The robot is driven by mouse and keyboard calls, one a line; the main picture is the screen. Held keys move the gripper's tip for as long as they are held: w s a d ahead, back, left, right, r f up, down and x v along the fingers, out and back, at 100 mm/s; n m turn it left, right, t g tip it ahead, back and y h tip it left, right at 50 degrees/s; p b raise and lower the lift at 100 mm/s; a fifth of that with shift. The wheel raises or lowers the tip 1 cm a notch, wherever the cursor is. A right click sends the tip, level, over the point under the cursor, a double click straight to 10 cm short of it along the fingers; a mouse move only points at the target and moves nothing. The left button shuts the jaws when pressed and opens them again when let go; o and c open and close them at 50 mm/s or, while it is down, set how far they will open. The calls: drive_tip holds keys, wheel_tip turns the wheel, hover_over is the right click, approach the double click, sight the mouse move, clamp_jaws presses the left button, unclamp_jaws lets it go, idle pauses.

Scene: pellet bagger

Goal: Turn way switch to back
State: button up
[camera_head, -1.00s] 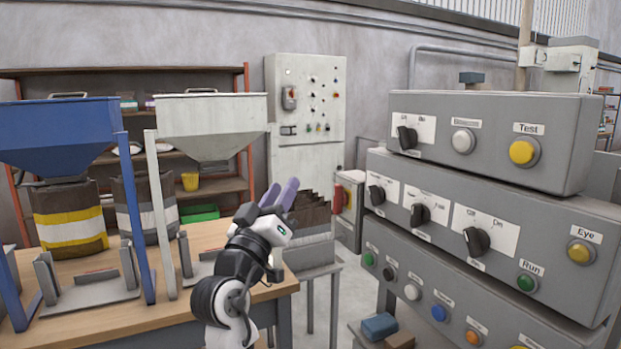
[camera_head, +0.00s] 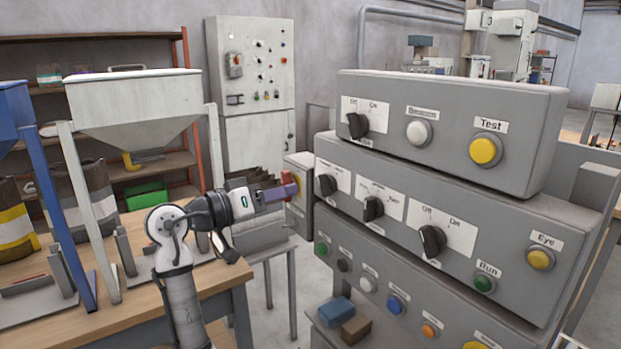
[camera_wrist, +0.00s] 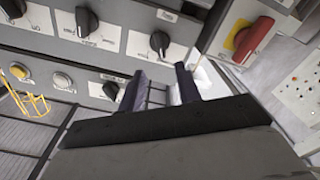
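The grey control panel carries several black rotary switches; I cannot read which label names the way switch. In the middle row are a left knob (camera_head: 326,185), a middle knob (camera_head: 373,208) and a right knob (camera_head: 432,241) marked Off and On. A further Off/On knob (camera_head: 357,125) sits in the top row. The wrist view looks upside down and shows the left knob (camera_wrist: 160,44), middle knob (camera_wrist: 87,22) and top knob (camera_wrist: 111,90). My gripper (camera_head: 288,190) is left of the panel, apart from the knobs. Its purple fingers (camera_wrist: 160,86) are spread with nothing between them.
A red handle on a yellow plate (camera_wrist: 250,40) is on a grey box close beside the panel's left end. A wooden bench (camera_head: 140,265) with a white hopper (camera_head: 135,100) stands left. Blue and brown blocks (camera_head: 337,312) lie below the panel.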

sight(319, 183)
drive_tip(key=p+x, duration=0.1)
drive_tip(key=x, duration=0.5)
drive_tip(key=shift+w+d+r+p, duration=0.1)
drive_tip(key=shift+w+d+p, duration=0.1)
drive_tip(key=shift+p, duration=0.2)
drive_tip(key=shift+x, duration=0.75)
drive_tip(key=shift+c, duration=0.2)
clamp_jaws()
